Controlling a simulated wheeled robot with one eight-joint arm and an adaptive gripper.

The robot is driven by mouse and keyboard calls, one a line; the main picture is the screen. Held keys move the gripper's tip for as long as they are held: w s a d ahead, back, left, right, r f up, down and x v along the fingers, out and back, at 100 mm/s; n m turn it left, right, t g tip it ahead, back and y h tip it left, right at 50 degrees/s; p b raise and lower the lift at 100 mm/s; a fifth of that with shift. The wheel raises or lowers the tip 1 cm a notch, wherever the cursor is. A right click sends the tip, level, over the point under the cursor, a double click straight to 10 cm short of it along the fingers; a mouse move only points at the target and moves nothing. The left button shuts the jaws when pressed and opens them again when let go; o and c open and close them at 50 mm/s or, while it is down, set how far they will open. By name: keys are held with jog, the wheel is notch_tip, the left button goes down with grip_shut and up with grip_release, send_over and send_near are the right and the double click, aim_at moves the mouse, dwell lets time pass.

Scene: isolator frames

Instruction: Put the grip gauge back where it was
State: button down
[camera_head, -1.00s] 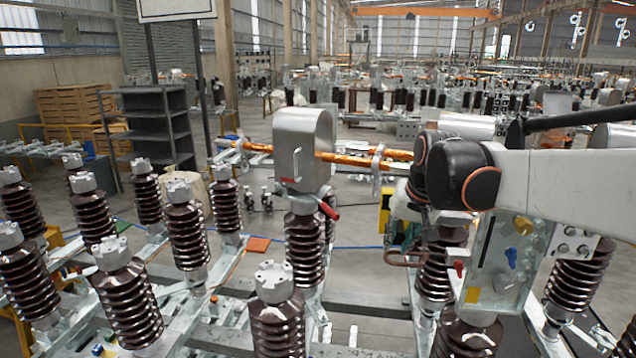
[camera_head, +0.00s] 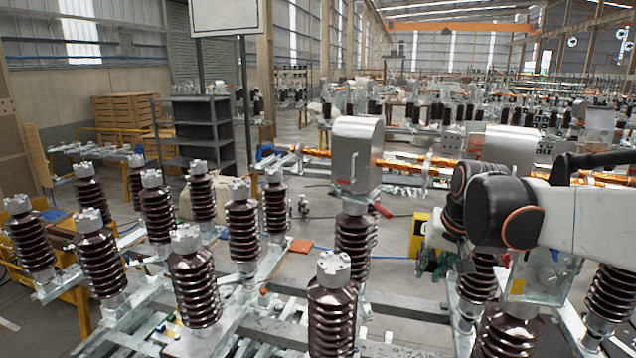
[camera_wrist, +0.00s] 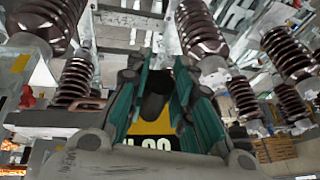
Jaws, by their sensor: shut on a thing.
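In the head view my gripper (camera_head: 433,258) hangs below the black wrist joint at right of centre, small and partly hidden. A yellow and black patch (camera_head: 420,232) shows beside it; I cannot tell whether this is the gauge. I cannot make out the gauge's former place.
Brown ribbed insulators (camera_head: 195,285) stand in rows on metal frames at left and front. A silver housing (camera_head: 356,152) with a red handle tops an insulator left of my gripper. A dark shelf (camera_head: 200,135) and wooden crates (camera_head: 130,115) stand at the back left.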

jog(key=s+a+f+n+y, duration=0.1)
jog(key=s+a+f+n, duration=0.15)
jog(key=f, duration=1.05)
jog(key=s+a+f+n+y, duration=0.1)
jog(key=s+a+f, duration=0.15)
jog(key=f, duration=1.05)
notch_tip(320, 180, down, 35)
jog(key=d+b, duration=0.1)
jog(key=b, duration=3.4)
jog(key=shift+s, duration=0.45)
